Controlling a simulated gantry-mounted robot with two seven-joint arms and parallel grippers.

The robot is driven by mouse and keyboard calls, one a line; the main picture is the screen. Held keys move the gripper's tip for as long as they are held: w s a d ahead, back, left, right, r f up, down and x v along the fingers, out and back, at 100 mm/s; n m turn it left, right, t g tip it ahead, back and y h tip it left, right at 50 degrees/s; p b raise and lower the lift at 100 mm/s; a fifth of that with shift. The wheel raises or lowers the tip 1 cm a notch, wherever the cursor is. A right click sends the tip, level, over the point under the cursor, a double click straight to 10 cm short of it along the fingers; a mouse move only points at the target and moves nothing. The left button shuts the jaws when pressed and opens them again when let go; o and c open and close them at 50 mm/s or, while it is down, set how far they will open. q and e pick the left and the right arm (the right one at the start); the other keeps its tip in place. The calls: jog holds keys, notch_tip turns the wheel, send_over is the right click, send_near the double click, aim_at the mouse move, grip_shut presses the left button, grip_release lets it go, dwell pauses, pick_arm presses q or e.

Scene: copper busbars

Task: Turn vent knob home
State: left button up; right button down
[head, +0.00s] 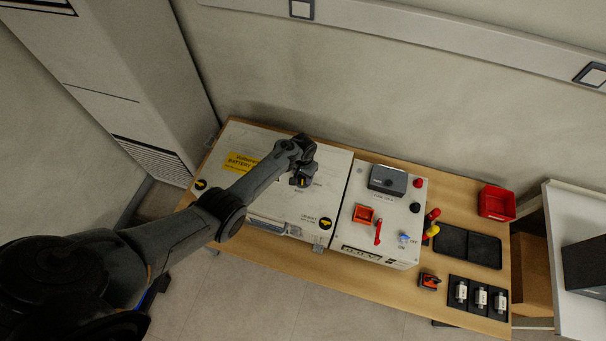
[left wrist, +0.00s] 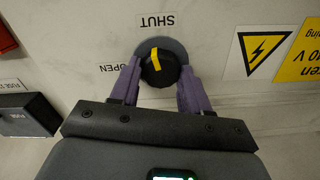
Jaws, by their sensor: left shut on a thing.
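The vent knob is black and round with a yellow pointer line, and it shows in the left wrist view (left wrist: 159,70) on a grey round base. Its yellow line points up, a little left, toward the upside-down SHUT label (left wrist: 156,20). The OPEN label (left wrist: 115,67) is to the left of the knob. My left gripper (head: 302,180) is over the white battery cabinet top; in the left wrist view its purple fingers stand on both sides of the knob, shut on it. In the head view the gripper mostly hides the knob. My right gripper is not in view.
The white battery cabinet (head: 262,222) bears yellow warning labels. To its right is a control box (head: 345,222) with a red lever (head: 378,232) and a grey fuse box (head: 388,179). A red bin (head: 497,203) and black trays (head: 468,246) are farther right on the wooden table.

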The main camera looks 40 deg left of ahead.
aim_at(303, 177)
pick_arm(q)
jog(key=shift+m, duration=1.2)
jog(key=o, duration=1.1)
jog(key=shift+c, duration=0.2)
jog(key=shift+r+p, duration=0.45)
jog(key=shift+r, duration=0.05)
notch_tip(303, 177, up, 10)
jog(key=p, duration=0.3)
